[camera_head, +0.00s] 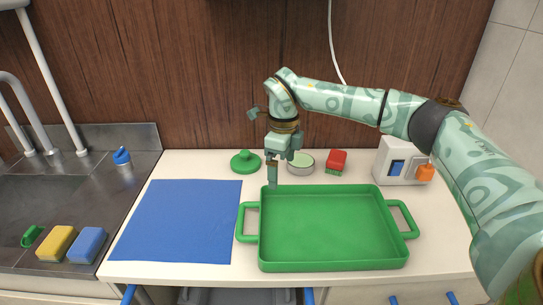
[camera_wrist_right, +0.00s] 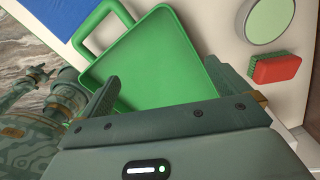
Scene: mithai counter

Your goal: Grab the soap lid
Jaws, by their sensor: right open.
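The green round lid with a knob (camera_head: 246,162), which looks like the soap lid, lies on the white counter against the wooden back panel. A round tin with a pale green top (camera_head: 300,166) stands to the right of it, partly behind my right gripper; it also shows in the right wrist view (camera_wrist_right: 268,18). My right gripper (camera_head: 279,174) is open and empty, pointing down above the back edge of the green tray (camera_head: 333,267). It is to the right of the lid and apart from it. The lid does not show in the right wrist view. My left gripper is not in view.
A red brush (camera_head: 337,158) and a white box with an orange part (camera_head: 396,160) stand at the back right. A blue mat (camera_head: 180,220) lies left of the tray. Yellow (camera_head: 57,243) and blue (camera_head: 87,245) sponges lie by the sink.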

